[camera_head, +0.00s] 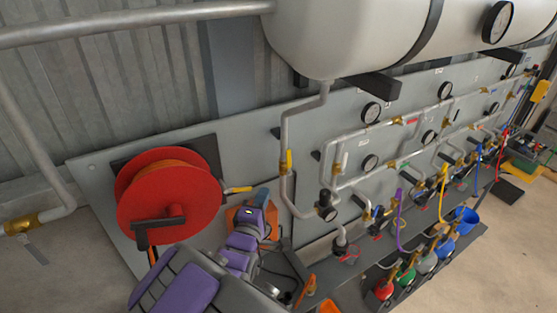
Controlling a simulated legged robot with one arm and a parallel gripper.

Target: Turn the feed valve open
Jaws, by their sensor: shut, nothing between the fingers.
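No label tells me which valve is the feed valve. A valve with a yellow lever (289,161) sits on the vertical grey pipe below the tank, its lever lying along the pipe. Another yellow-handled valve (238,189) is beside the red hose reel, its handle roughly horizontal. A brass valve (20,225) with a grey handle is on the pipe at the far left. My purple arm reaches up from the bottom. My gripper (262,195) is shut and empty, in front of the panel, right of the reel and below the yellow handle there. Its fingertips show only small.
A large pale tank (345,35) hangs above the grey panel. The red hose reel (165,195) protrudes left of my arm. Gauges, pipes and coloured hoses crowd the right. Floor is clear at lower right.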

